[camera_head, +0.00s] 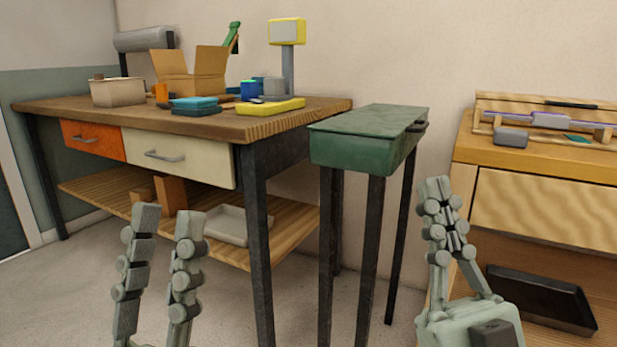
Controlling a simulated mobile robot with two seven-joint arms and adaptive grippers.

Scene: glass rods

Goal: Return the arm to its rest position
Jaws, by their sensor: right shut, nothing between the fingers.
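My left gripper (166,222) is at the lower left of the head view. Its two fingers point up and stand well apart, with nothing between them. It is in front of the workbench's lower shelf. My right gripper (437,190) is at the lower right, pointing up. Its fingers are closed together at the tips and hold nothing. It shows in front of the gap between the green stand and the right wooden cabinet. A rod (550,120) lies across a wooden rack on that cabinet, with a grey block beside it.
The wooden workbench (215,122) at left carries a cardboard box (190,80), a beige bin (118,92) and several small items. A green stand (345,148) is in the middle. The wooden cabinet (550,215) is at right, with a black tray (540,300) low down. Floor is clear at lower left.

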